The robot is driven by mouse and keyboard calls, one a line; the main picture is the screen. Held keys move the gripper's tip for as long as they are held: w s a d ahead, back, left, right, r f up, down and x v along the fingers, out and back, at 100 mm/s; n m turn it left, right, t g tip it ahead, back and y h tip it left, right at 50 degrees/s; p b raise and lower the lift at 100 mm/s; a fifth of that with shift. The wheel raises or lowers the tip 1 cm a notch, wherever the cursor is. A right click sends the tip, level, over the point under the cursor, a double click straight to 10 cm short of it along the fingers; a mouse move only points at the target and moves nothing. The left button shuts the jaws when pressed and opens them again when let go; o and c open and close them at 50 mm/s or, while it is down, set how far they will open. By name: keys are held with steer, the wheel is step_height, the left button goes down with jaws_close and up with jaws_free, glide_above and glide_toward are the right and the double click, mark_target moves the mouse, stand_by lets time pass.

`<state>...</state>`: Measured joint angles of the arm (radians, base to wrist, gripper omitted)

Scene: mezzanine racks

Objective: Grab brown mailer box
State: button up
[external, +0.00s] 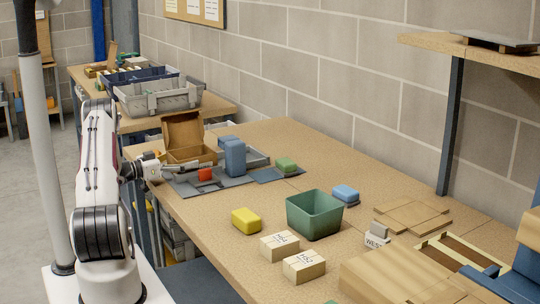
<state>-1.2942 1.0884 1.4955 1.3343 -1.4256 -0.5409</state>
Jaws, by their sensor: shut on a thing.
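The brown mailer box (184,131) stands with its lid raised on the left part of the long wooden table, at the edge of a grey mat (236,182). My gripper (203,167) reaches in from the left, low at the near side of the box. It is shut on the box, at its near wall. The fingers hide part of that wall, and the exact contact is too small to see.
A red block (205,175) sits just below my fingers, and blue blocks (235,157) stand right of the box. A green block (286,164), yellow block (246,220), green bin (314,214) and cartons (304,266) lie farther right. A grey crate (158,99) stands behind.

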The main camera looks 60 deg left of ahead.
step_height(320, 180, up, 18)
steer(key=shift+f, duration=0.2)
stand_by(0.5)
